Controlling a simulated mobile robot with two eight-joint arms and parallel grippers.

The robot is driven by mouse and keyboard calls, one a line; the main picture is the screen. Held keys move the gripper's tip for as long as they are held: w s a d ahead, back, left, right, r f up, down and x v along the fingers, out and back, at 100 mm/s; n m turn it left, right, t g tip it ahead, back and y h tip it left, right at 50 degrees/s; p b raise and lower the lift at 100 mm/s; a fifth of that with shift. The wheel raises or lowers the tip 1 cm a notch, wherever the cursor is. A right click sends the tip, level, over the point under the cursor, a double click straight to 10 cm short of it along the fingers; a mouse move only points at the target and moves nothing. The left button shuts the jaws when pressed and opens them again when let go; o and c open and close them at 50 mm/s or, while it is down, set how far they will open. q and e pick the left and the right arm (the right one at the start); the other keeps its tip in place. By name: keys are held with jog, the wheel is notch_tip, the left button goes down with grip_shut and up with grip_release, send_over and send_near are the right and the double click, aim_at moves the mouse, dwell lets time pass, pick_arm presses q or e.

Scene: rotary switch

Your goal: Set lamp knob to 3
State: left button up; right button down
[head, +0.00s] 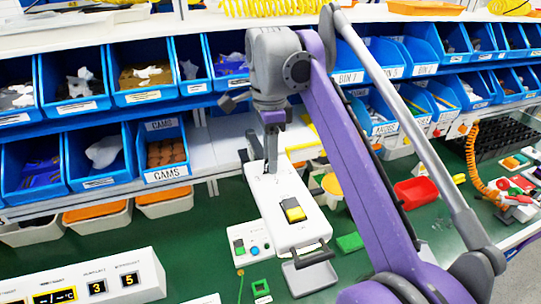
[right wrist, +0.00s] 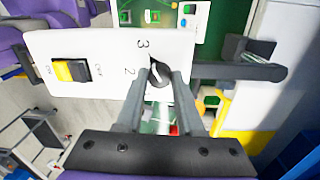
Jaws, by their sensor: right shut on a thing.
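The white lamp panel (head: 290,185) lies on the green bench in the head view. It carries a yellow and black rocker switch (head: 293,210), also seen in the right wrist view (right wrist: 70,71). My right gripper (head: 271,163) points down at the panel's far end and hides the knob there. In the right wrist view, the dark knob (right wrist: 158,76) sits between the tips of my right gripper (right wrist: 159,82), which is shut on it. The knob's dark tip points up-left, towards the printed 3 (right wrist: 143,44); the 2 (right wrist: 130,71) is further left. My left gripper is out of view.
Blue parts bins (head: 82,105) line the shelves behind the panel. A small button box (head: 252,243) sits left of the panel. A white display box (head: 90,280) stands at the lower left. A red tray (head: 416,192) lies to the right, beyond my arm.

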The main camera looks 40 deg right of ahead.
dwell(0.3)
jog(key=c, duration=0.5)
grip_release()
jog(key=shift+c, duration=0.2)
jog(key=shift+r, duration=0.1)
notch_tip(320, 180, up, 10)
jog(key=shift+w+r, duration=0.2)
jog(key=shift+d, duration=0.1)
dwell(0.4)
